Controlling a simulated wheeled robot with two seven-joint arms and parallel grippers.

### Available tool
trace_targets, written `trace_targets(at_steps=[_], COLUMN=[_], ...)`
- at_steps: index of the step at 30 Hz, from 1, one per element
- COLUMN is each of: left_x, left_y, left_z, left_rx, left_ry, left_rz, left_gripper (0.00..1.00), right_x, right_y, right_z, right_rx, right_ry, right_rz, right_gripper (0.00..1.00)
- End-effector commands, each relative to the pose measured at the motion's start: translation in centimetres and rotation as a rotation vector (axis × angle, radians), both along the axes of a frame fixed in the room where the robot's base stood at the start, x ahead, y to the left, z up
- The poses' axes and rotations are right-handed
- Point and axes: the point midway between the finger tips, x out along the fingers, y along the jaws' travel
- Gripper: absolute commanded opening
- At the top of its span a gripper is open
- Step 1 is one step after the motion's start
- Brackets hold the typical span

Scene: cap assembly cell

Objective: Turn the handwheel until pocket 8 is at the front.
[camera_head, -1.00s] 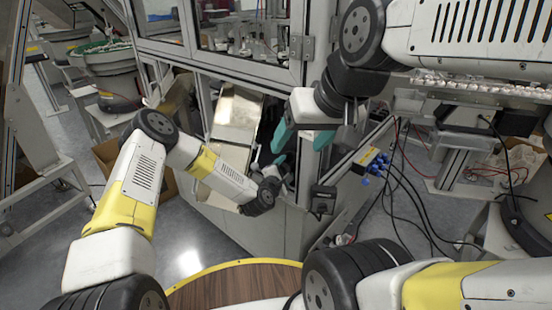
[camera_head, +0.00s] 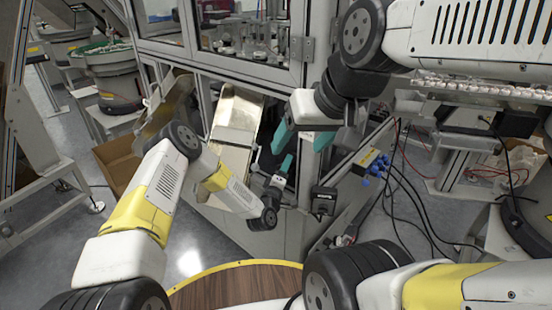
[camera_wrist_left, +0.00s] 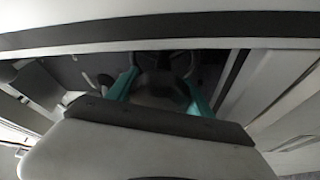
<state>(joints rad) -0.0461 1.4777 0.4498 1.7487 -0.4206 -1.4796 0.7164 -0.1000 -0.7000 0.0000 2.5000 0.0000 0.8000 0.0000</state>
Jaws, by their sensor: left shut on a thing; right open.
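My left gripper (camera_head: 281,166) reaches into the open lower bay of the machine, with one teal finger showing in the head view. In the left wrist view its two teal fingers (camera_wrist_left: 161,84) are on either side of a dark rounded part of the handwheel (camera_wrist_left: 158,88), and the gripper is shut on it. The handwheel is dim there and cannot be made out clearly in the head view. My right gripper (camera_head: 303,139) is open and empty, teal fingers pointing down, in front of the machine's corner post. No pocket number is readable.
The machine frame (camera_head: 300,45) and its corner post stand close around both grippers. A tan metal panel (camera_head: 238,118) is left of the left gripper. Blue connectors with cables (camera_head: 377,165) are at the right. A cardboard box (camera_head: 117,160) stands on the floor at left.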

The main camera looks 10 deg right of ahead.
Motion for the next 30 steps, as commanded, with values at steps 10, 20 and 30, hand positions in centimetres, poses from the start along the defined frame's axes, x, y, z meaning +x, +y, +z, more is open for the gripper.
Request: trace_targets(at_steps=[10, 20, 30], left_x=[-0.23, -0.32, -0.34], left_y=[-0.14, -0.20, -0.19], left_z=[0.04, 0.18, 0.21], left_rx=[0.188, 0.301, 0.339], left_ry=[-0.236, -0.380, -0.427], left_rz=[-0.003, -0.004, -0.003], left_gripper=[0.19, 0.19, 0.19], right_x=[0.00, 0.00, 0.00], right_y=[0.00, 0.00, 0.00], right_z=[0.00, 0.00, 0.00], right_rx=[0.000, 0.000, 0.000], right_ry=[0.000, 0.000, 0.000], right_rz=[0.000, 0.000, 0.000], right_gripper=[0.69, 0.69, 0.69])
